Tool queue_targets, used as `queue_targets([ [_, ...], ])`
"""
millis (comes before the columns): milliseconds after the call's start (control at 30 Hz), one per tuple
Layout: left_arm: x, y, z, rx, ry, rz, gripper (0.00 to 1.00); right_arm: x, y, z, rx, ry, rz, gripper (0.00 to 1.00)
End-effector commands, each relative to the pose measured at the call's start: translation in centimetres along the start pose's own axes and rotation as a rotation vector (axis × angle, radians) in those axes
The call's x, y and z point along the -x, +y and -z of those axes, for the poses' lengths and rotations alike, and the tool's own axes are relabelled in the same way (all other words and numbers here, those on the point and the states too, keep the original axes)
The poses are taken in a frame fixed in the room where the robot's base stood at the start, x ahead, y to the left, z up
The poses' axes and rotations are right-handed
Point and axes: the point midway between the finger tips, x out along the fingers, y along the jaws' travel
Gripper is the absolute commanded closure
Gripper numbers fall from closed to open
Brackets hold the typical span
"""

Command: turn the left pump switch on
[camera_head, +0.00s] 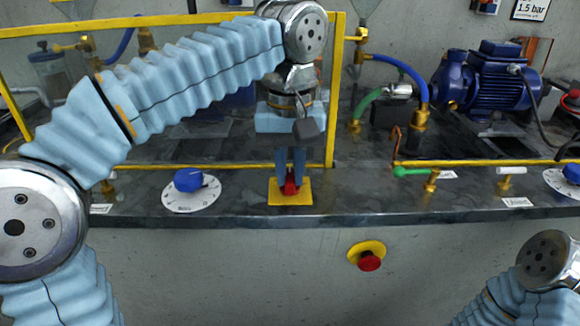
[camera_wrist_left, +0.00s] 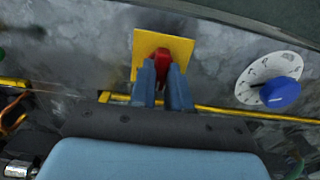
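The left pump switch is a red lever (camera_head: 290,188) on a yellow plate (camera_head: 291,200), set on the dark bench top near its front edge. My left gripper (camera_head: 290,175) points down at it, one blue-grey finger on each side of the red lever. In the left wrist view the red lever (camera_wrist_left: 162,55) fills the small gap between the fingertips, in front of the yellow plate (camera_wrist_left: 181,47). The fingers look shut on the lever and hide part of it. My right gripper is out of view; only part of my right arm shows at the lower right.
A blue knob (camera_head: 188,180) on a white dial is left of the switch. A red stop button (camera_head: 369,260) is on the front wall below. A yellow rail (camera_head: 333,90) stands close behind my left gripper. A blue pump (camera_head: 497,83) and a green-handled valve (camera_head: 410,171) are at right.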

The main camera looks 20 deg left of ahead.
Motion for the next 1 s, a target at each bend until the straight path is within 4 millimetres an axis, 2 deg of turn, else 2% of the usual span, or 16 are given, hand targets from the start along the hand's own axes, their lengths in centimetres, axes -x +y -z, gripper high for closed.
queue_targets([
  [467,0.3,0.0,0.0,-0.077,0.0,0.001,1.0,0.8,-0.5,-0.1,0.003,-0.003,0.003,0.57],
  [1000,0.4,0.0,0.0,-0.534,0.0,0.001,1.0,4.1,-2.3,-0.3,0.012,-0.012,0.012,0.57],
])
